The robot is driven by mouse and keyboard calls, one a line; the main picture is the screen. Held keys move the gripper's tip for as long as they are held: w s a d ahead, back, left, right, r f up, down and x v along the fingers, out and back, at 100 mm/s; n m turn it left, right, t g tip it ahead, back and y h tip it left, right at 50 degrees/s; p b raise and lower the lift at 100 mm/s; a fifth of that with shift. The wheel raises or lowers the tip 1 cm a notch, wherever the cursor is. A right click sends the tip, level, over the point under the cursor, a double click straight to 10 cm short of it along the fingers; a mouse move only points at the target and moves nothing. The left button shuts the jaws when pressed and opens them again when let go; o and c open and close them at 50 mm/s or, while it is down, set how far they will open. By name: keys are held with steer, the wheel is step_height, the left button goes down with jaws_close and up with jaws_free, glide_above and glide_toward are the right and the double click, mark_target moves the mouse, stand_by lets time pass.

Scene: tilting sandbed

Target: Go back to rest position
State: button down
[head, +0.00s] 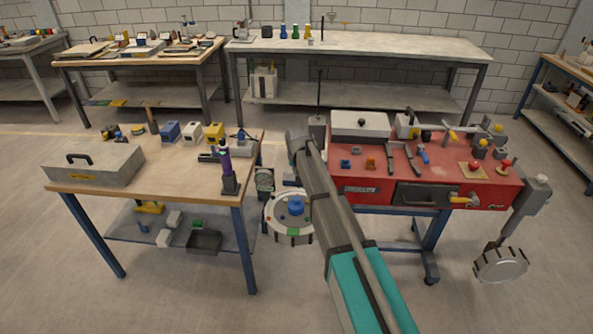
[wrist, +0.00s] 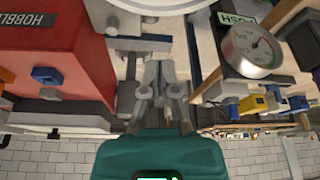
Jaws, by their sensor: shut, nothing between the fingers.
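My gripper (wrist: 160,72) shows in the wrist view, with its grey fingers together and nothing held between them. Its teal body fills the lower middle of that view. The fingers point up the picture, between a large red block at the left and a round dial gauge at the right. I cannot tell whether the fingertips touch anything. In the head view my grey and teal arm rises from the lower right to the gap between the wooden table and the red unit; I cannot make out the fingers there.
The wooden table (head: 110,183) with a grey case (head: 95,165) stands left of my arm. The red unit (head: 480,190) stands right; its side shows in the wrist view (wrist: 60,50). A round plate with a blue knob (head: 296,206) and the dial gauge (wrist: 250,50) are close by.

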steer(key=s+d+g, duration=0.1)
steer(key=s+d, duration=0.6)
steer(key=s, duration=0.3)
steer(key=s+d+m+g, duration=0.1)
steer(key=s+d, duration=0.6)
steer(key=s, duration=0.4)
steer(key=s+d+f+g, duration=0.1)
steer(key=s+d, duration=0.7)
steer(key=s, duration=0.3)
steer(key=shift+s+m+g+h, duration=0.15)
steer(key=shift+m+g+h, duration=0.15)
steer(key=shift+m+g, duration=0.1)
